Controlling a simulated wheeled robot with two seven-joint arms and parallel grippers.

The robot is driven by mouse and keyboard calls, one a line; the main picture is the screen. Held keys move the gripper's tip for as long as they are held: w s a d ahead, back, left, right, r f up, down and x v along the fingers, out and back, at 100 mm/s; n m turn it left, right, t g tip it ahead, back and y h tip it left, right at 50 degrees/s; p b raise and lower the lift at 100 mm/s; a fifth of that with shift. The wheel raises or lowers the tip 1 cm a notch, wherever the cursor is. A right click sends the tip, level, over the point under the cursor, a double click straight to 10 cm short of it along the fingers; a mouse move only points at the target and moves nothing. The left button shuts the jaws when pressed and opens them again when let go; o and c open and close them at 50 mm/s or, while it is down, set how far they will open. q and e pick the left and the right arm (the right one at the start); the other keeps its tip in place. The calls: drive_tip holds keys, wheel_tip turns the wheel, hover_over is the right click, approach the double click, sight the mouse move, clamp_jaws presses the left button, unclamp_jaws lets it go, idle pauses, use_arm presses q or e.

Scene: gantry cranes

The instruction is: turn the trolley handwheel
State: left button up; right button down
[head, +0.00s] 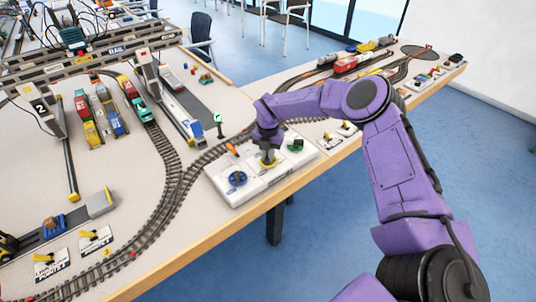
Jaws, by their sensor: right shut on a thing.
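A white control box (248,190) stands near the front edge of the table. A blue handwheel (237,178) is on its left part and a green handwheel (295,146) on its right part. Between them is a yellow part (268,161), mostly hidden under my right gripper (267,151); it looks like another wheel or its hub. My right gripper points down and is shut on this yellow part. I cannot read which wheel is labelled for the trolley. My left gripper is not in view.
An orange lever (231,149) stands at the box's back left. Model track (172,170) curves behind and left of the box. A gantry crane (90,55) spans coloured containers (108,108) further back. A small green signal (218,119) stands behind the box.

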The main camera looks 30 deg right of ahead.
drive_tip(key=shift+f+n+b, duration=0.15)
drive_tip(key=shift+n+b, duration=0.65)
drive_tip(key=n+b, duration=0.1)
drive_tip(key=n, duration=0.1)
drive_tip(key=shift+d+n, duration=0.1)
drive_tip(key=shift+n, duration=0.2)
drive_tip(key=n+b, duration=0.1)
drive_tip(key=n, duration=0.2)
drive_tip(key=shift+d+r+n+b, duration=0.1)
drive_tip(key=shift+n+b, duration=0.15)
drive_tip(key=shift+n, duration=0.7)
drive_tip(key=shift+d+r+n+b, duration=0.1)
drive_tip(key=shift+n+b, duration=0.1)
drive_tip(key=shift+n, duration=1.05)
drive_tip(key=c, duration=1.2)
unclamp_jaws()
drive_tip(key=shift+o, duration=0.2)
